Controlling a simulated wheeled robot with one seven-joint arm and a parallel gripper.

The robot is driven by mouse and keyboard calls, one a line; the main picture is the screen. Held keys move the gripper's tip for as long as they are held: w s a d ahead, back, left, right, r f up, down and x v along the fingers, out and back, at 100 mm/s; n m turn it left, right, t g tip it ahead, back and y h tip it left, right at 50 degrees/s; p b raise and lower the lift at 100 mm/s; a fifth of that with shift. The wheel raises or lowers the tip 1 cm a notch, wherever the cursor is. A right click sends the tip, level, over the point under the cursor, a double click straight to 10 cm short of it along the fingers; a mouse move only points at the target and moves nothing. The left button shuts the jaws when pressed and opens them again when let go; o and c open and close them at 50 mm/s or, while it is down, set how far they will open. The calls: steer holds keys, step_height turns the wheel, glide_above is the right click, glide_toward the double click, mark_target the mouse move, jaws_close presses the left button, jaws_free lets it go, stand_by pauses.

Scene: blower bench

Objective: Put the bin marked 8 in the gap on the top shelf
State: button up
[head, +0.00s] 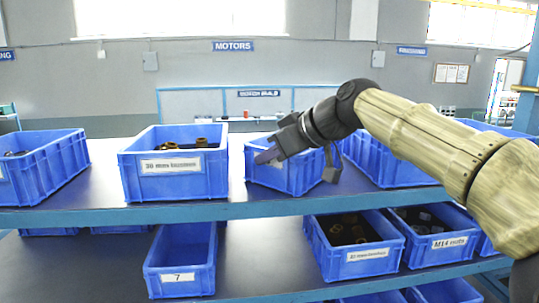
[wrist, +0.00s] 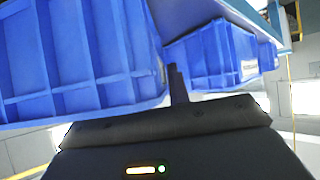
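A blue bin (head: 290,178) is turned at an angle near the front edge of the top shelf, right of the 30 mm bin. My gripper (head: 298,162) is in front of it and hides most of its label, so I cannot read its number. One dark finger crosses its front and another dark part is by its right side; I cannot tell whether they grip it. In the wrist view, a large ribbed blue bin (wrist: 75,60) fills the left side close up, with one dark finger (wrist: 178,85) just right of it. No marking 8 is readable.
The top shelf (head: 75,215) also holds the labelled 30 mm bin (head: 172,175), a bin at far left (head: 45,165) and one at right (head: 385,165). The lower shelf holds the bin marked 7 (head: 180,265) and filled bins, including M14 nuts (head: 435,240).

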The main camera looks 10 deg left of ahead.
steer(key=shift+o, duration=1.1)
steer(key=shift+r, duration=0.15)
steer(key=shift+d, duration=0.15)
steer(key=b+v, duration=0.4)
steer(key=v, duration=0.7)
steer(key=shift+s+d+r, duration=0.15)
steer(key=shift+s+r, duration=0.15)
steer(key=shift+w, duration=0.1)
